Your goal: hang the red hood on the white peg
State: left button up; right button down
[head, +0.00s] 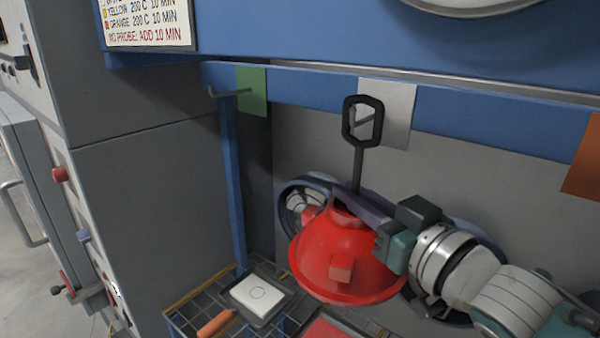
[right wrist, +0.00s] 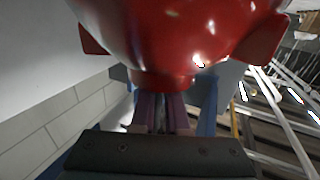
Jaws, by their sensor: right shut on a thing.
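The red hood (head: 335,260) hangs bell-down in the head view, with a black stem and an open black loop (head: 347,122) above it. My right gripper (head: 365,208) is shut on the hood at its narrow top, just under the stem. In the right wrist view the hood (right wrist: 185,40) fills the top, with the gripper's fingers (right wrist: 163,112) against its neck. The white peg (head: 362,121) shows through the loop's opening, in front of the white plate (head: 398,108). I cannot tell whether the peg tip passes through the loop. My left gripper is not in view.
An orange plate (head: 583,165) is at the right edge. Below are a tiled bench with a white block (head: 256,294) and an orange-handled tool (head: 215,323).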

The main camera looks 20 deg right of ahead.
pick_arm(q)
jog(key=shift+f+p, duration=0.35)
jog(key=shift+p, duration=0.1)
pick_arm(e)
jog(key=shift+s+a+f, duration=0.2)
jog(key=shift+a+f, duration=0.1)
jog(key=shift+f, duration=0.35)
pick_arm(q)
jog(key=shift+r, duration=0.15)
pick_arm(e)
jog(key=shift+r, duration=0.15)
jog(key=shift+s+a+r+p, duration=0.1)
jog(key=shift+r+p, duration=0.1)
jog(key=shift+p, duration=0.3)
pick_arm(q)
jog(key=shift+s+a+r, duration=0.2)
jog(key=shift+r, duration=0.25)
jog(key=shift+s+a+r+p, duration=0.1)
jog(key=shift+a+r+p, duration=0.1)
jog(key=shift+p, duration=0.1)
pick_arm(e)
jog(key=shift+s+a+r, duration=0.1)
jog(key=shift+a+r, duration=0.05)
jog(key=shift+a, duration=0.05)
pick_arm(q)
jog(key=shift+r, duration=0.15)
pick_arm(e)
jog(key=shift+r, duration=0.1)
